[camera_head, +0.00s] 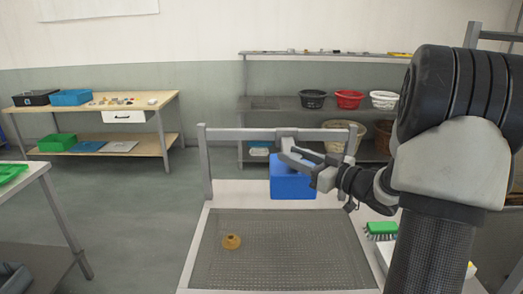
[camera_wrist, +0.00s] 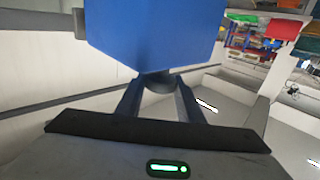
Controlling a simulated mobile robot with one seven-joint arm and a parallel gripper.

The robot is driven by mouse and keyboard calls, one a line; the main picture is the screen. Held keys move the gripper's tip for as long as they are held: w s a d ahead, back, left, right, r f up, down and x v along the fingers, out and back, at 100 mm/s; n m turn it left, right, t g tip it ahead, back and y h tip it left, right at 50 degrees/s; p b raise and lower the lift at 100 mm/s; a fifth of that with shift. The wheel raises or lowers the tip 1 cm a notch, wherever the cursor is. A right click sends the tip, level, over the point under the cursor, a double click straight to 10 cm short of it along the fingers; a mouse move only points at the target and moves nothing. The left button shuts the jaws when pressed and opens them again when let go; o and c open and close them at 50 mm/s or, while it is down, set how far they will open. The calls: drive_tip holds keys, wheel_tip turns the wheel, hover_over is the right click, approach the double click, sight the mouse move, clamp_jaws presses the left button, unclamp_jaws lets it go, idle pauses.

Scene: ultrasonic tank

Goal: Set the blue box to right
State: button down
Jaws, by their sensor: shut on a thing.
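The blue box (camera_head: 291,180) is at the far end of the table in the head view, in front of the grey rail. It fills the upper middle of the wrist view (camera_wrist: 155,32). My gripper (camera_head: 322,178) reaches it from the right, and its two fingers (camera_wrist: 158,92) close on the lower end of the box as the wrist view shows it. Whether the box rests on the table or hangs just above it, I cannot tell. My arm covers the right part of the head view.
A green brush (camera_head: 381,230) lies to the right. A grey rail (camera_head: 240,134) spans the far edge. Shelves with baskets (camera_head: 349,99) stand behind.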

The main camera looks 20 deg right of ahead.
drive_tip(key=s+d+p, duration=0.1)
drive_tip(key=s+d, duration=0.2)
drive_tip(key=d, duration=0.7)
drive_tip(key=shift+s+d, duration=0.2)
drive_tip(key=shift+d, duration=0.1)
drive_tip(key=c, duration=1.2)
unclamp_jaws()
drive_tip(key=shift+d, duration=0.15)
drive_tip(key=v, duration=1.7)
drive_tip(key=shift+s+b, duration=0.25)
drive_tip(key=shift+b, duration=0.15)
